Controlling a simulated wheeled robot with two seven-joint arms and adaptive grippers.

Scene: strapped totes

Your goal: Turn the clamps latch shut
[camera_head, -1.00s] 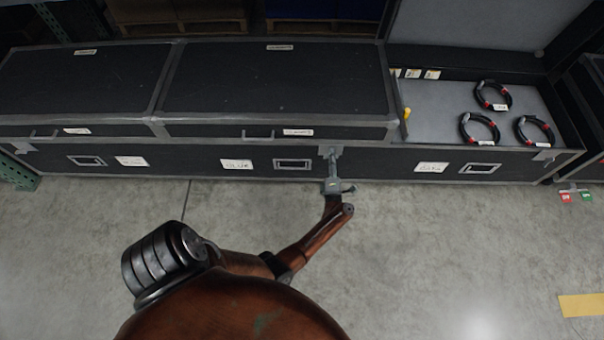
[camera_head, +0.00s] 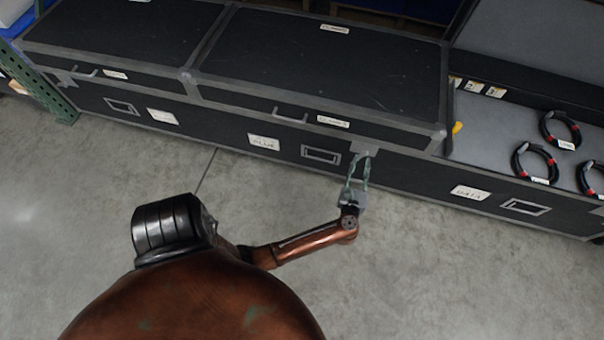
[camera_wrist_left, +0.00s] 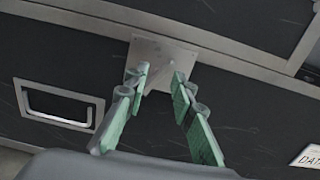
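The latch (camera_head: 369,154) is a small light-grey metal plate on the front of the long black case, just under the edge of a closed lid (camera_head: 320,65). It shows larger in the left wrist view (camera_wrist_left: 165,52). I cannot make out its turning part or how far it is turned. My left gripper (camera_head: 357,168) is in front of the latch. In the left wrist view its two green-padded fingers (camera_wrist_left: 160,80) are apart, with dark case front visible between them. Their tips overlap the plate's lower part; contact cannot be told. My right gripper is not in view.
An open compartment (camera_head: 490,135) with several coiled black cables stands to the right. A recessed handle (camera_head: 321,154) is left of the latch, and a white label reading DATA (camera_head: 470,193) is to the right. The concrete floor (camera_head: 430,285) in front is clear.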

